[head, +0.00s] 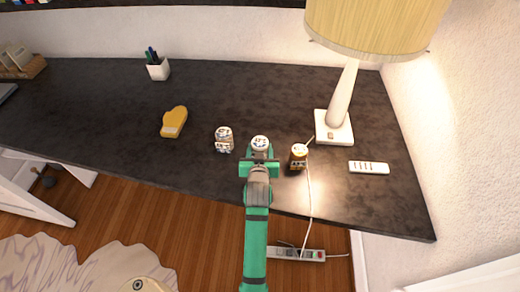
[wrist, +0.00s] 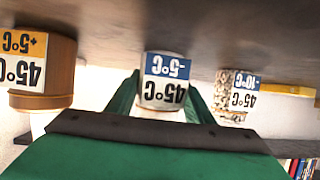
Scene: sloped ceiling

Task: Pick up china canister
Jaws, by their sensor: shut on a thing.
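The white china canister (head: 260,142) stands on the dark desk, in the middle of a row of three small containers. It has a pale lid, and in the wrist view the canister (wrist: 162,92) shows a blue and white temperature label. My gripper (head: 260,157) reaches in from the desk's front edge and is shut on it. In the wrist view the green fingers of my gripper (wrist: 160,104) are on both sides of it. Its lower part is hidden by the gripper in the head view. I cannot tell whether it is raised off the desk.
A patterned canister (head: 223,140) stands close on the left, a brown container (head: 298,157) close on the right. A yellow object (head: 174,122) and a pen cup (head: 158,70) are left; the desk behind is clear.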

